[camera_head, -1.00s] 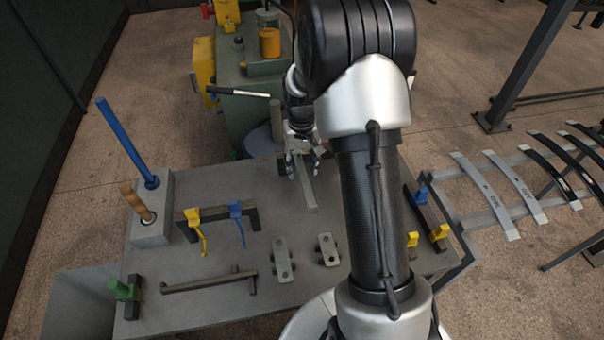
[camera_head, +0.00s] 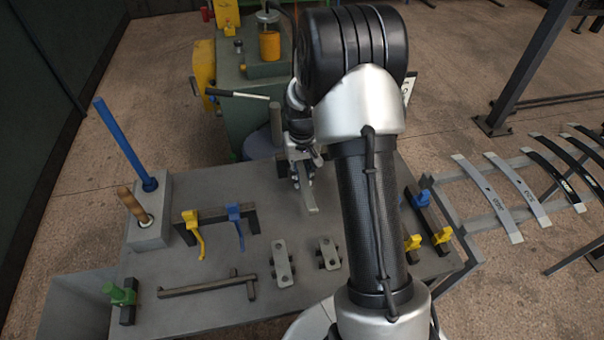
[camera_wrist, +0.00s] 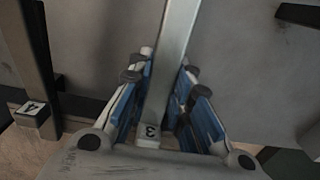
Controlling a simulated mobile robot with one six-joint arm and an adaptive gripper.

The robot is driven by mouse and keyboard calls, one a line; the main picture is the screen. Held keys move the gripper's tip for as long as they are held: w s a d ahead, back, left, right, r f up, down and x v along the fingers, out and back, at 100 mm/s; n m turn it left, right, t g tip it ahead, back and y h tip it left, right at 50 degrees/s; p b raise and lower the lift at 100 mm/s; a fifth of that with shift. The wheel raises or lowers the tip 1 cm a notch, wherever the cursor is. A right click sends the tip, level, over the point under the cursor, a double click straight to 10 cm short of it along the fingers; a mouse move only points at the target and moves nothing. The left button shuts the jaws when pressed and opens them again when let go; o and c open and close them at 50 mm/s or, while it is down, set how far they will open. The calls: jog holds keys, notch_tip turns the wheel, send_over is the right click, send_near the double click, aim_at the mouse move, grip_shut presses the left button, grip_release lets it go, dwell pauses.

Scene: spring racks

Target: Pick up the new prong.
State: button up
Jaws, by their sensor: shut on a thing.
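A plain grey bar, which I take to be the new prong (camera_head: 312,203), lies at the back of the grey bench top (camera_head: 352,184), pointing toward the front. My gripper (camera_head: 302,176) is over its far part, pointing down. In the wrist view, the blue-lined fingers of my gripper (camera_wrist: 163,80) are closed in on both sides of the prong (camera_wrist: 173,50). A small tag marked 3 shows near its lower end. The bar looks still at bench level; I cannot tell whether it touches the bench.
A block with a blue rod (camera_head: 125,145) and a wooden handle (camera_head: 134,206) stands at the left. Yellow (camera_head: 192,229) and blue (camera_head: 238,220) hooked tools hang on a rack. Two grey plates (camera_head: 282,263) lie in front. A green machine (camera_head: 252,90) stands behind the bench.

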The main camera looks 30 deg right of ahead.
aim_at(302, 172)
grip_shut()
jog(key=shift+r, duration=0.1)
jog(key=shift+w+r, duration=0.1)
jog(key=shift+r, duration=0.1)
notch_tip(302, 172, up, 20)
jog(key=p, duration=0.6)
jog(key=shift+f, duration=0.2)
jog(key=shift+o, duration=0.9)
grip_release()
grip_shut()
